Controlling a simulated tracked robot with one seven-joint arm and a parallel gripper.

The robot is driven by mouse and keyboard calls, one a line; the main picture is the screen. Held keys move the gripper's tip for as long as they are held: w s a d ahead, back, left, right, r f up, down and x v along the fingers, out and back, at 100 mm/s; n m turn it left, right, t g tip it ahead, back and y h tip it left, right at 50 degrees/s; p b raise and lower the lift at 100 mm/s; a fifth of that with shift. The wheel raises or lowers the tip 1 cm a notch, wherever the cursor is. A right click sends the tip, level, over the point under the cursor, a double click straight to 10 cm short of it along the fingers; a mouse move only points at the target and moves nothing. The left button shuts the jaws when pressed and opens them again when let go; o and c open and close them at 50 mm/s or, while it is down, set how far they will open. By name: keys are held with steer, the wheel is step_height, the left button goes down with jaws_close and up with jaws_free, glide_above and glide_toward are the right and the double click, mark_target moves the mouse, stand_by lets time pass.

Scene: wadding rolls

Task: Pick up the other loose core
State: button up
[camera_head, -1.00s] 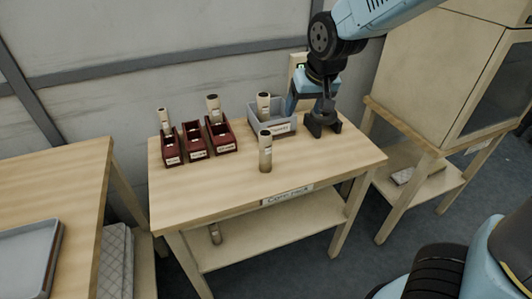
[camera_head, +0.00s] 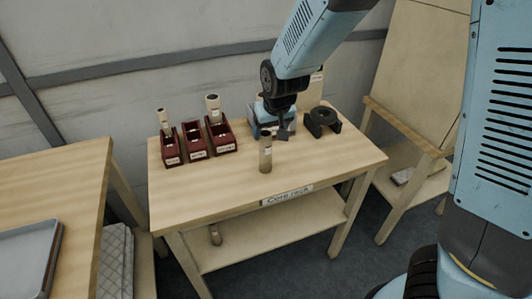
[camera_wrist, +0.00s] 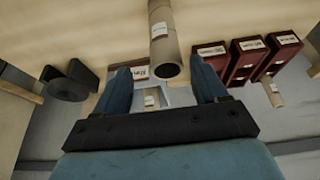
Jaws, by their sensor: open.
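My gripper (camera_head: 276,122) is over the grey bin at the back of the core rack table. In the wrist view my gripper (camera_wrist: 163,78) is open, its two blue fingers apart. The grey bin (camera_wrist: 155,94) shows between them, with a pale core (camera_wrist: 150,101) inside; my gripper mostly hides both in the head view. Another pale core (camera_head: 265,153) stands upright on the tabletop in front of the bin. It also shows in the wrist view (camera_wrist: 163,35), just beyond the fingers. Nothing is held.
Three dark red boxes (camera_head: 195,141) stand left on the table (camera_head: 215,185); the left and right ones show pale cores. A black cradle (camera_head: 322,121) sits right of my gripper. A small core (camera_head: 215,235) is on the lower shelf. The tabletop's front is clear.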

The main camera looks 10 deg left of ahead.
mark_target(265, 143)
steer(key=shift+s+a+x, duration=0.1)
steer(key=shift+s+x, duration=0.1)
steer(key=shift+x, duration=1.75)
steer(key=shift+s+a+x, duration=0.15)
steer(key=shift+x, duration=1.75)
steer(key=shift+f, duration=0.1)
steer(key=c, duration=1.1)
steer(key=shift+o, duration=0.2)
